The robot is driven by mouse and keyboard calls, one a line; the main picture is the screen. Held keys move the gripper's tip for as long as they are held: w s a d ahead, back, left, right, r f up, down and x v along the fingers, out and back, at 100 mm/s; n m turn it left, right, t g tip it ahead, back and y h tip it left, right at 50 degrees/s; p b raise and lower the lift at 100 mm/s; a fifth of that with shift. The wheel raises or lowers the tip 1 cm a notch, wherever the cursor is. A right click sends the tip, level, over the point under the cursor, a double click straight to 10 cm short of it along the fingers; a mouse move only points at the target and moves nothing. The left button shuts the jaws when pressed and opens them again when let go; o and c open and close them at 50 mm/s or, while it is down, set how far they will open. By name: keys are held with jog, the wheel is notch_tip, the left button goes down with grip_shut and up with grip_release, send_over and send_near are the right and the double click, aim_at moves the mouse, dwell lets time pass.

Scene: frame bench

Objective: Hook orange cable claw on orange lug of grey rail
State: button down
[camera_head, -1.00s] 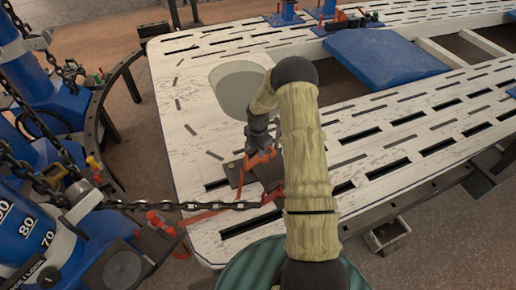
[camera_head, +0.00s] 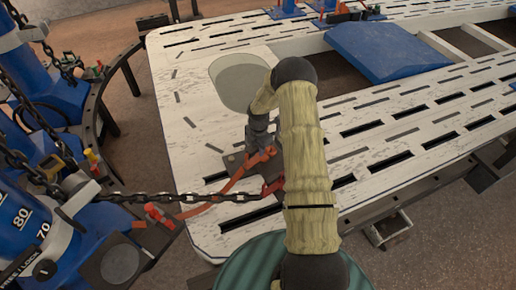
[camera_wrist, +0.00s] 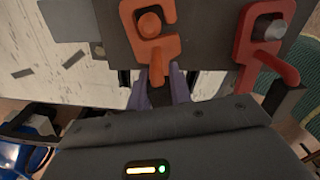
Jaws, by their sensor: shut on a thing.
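The orange claw (camera_wrist: 150,45) is a C-shaped hook at the top of the wrist view. My gripper (camera_wrist: 163,80) is shut on its lower stem.
A red claw (camera_wrist: 262,45) sits around another lug to the right on the rail. A dark chain (camera_head: 180,197) runs left from it towards blue posts (camera_head: 35,215). The white slotted bench (camera_head: 185,110) has an oval hole and a blue pad (camera_head: 385,52).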

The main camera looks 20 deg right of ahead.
jog(key=c, duration=1.2)
grip_release()
jog(key=shift+r, duration=0.1)
notch_tip(320, 180, up, 17)
jog(key=shift+r, duration=0.15)
